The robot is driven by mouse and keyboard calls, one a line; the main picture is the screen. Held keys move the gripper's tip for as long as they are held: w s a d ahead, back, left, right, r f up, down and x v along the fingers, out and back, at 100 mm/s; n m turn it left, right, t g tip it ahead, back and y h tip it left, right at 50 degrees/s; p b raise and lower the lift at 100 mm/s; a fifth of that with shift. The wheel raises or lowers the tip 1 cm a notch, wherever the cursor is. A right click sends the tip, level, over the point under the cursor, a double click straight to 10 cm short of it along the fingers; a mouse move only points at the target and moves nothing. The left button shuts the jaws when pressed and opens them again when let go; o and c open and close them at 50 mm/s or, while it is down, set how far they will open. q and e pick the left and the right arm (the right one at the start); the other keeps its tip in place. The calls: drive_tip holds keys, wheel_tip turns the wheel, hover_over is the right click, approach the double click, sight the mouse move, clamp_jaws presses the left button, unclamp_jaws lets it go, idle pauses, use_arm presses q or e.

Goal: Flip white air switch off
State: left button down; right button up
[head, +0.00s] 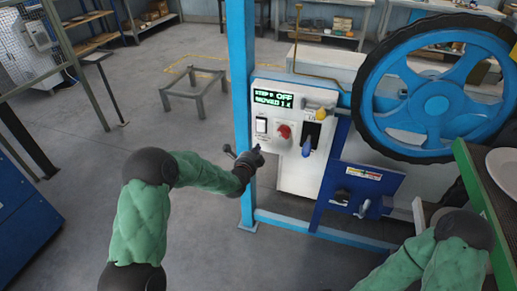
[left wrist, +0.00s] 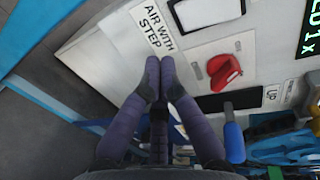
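The white air switch (head: 262,125) is on the left side of the pale control panel (head: 300,178), below the lit display. My left gripper (head: 256,152) is in front of the panel, below the switch. In the left wrist view its fingertips (left wrist: 160,64) are together, empty, just below the label; contact with the panel cannot be told. My right arm shows at the lower right, but its gripper is out of view.
A red knob (head: 284,131) and a blue-handled lever (head: 307,146) are right of the switch. The green display (head: 273,98) shows "STEP: OFF". A blue post (head: 241,80) stands left of the panel. A large blue wheel (head: 437,105) is at the right.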

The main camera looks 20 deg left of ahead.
use_arm(q)
drive_tip(key=s+f+p, duration=0.1)
drive_tip(key=s, duration=0.7)
drive_tip(key=shift+a+f+p, duration=0.25)
drive_tip(key=shift+a+p, duration=0.05)
drive_tip(key=shift+p, duration=0.1)
drive_tip(key=s+d+f+n+g+h, duration=0.1)
drive_tip(key=s+d+f+n+g, duration=0.35)
drive_tip(key=f, duration=0.45)
drive_tip(key=s+d+f+n+g+h, duration=0.1)
drive_tip(key=s+d+f+n+g, duration=0.15)
drive_tip(key=s+f+n, duration=0.4)
drive_tip(key=s+d+f+n+g, duration=0.1)
drive_tip(key=s+f+n+g, duration=0.2)
drive_tip(key=s, duration=0.4)
drive_tip(key=s+d+f+n+g+h, duration=0.1)
drive_tip(key=s+d+f+n+g, duration=0.1)
drive_tip(key=s, duration=0.6)
drive_tip(key=s+d+f+n+g, duration=0.2)
drive_tip(key=s+f+n+g, duration=0.1)
drive_tip(key=s, duration=0.5)
wheel_tip(320, 180, down, 3)
drive_tip(key=shift+d+r+n+g, duration=0.1)
drive_tip(key=shift+d+n+g, duration=0.2)
drive_tip(key=shift+n, duration=0.6)
